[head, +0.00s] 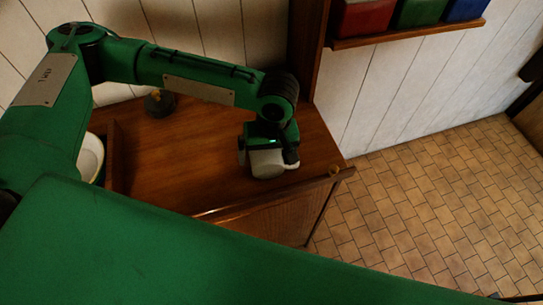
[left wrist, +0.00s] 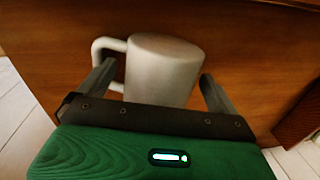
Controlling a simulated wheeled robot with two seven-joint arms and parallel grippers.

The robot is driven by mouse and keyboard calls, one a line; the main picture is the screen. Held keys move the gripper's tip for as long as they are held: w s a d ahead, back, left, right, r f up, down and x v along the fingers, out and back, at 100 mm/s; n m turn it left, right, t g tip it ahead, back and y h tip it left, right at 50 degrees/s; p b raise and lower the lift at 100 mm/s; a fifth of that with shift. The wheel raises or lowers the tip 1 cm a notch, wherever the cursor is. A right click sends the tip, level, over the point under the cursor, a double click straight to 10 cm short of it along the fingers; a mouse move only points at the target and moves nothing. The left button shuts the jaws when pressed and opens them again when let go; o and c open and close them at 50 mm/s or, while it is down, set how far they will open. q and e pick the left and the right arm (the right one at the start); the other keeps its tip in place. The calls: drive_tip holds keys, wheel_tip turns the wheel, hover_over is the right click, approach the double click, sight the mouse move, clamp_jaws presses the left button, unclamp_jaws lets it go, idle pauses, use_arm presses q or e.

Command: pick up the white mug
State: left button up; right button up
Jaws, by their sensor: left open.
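The white mug (head: 267,164) stands on the wooden counter (head: 200,150) near its right end in the head view. My left gripper (head: 268,160) is directly over and around it, hiding part of it. In the left wrist view the mug (left wrist: 163,72) sits between the two open fingers of my left gripper (left wrist: 160,85). Its handle points to the left, passing near the left finger; I cannot tell if they touch. A gap shows beside the right finger. My right gripper is not in view.
A small dark object with a yellowish top (head: 159,102) stands at the back of the counter. A white bowl-like thing (head: 90,157) is at the left, partly hidden by my arm. A wall shelf (head: 405,33) holds red, green and blue bins. Tiled floor (head: 440,200) lies open at right.

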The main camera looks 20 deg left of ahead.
use_arm(q)
drive_tip(key=c, duration=1.3)
drive_tip(key=shift+r, duration=0.1)
wheel_tip(320, 180, up, 20)
drive_tip(key=shift+f+b, duration=0.1)
drive_tip(key=shift+b, duration=0.25)
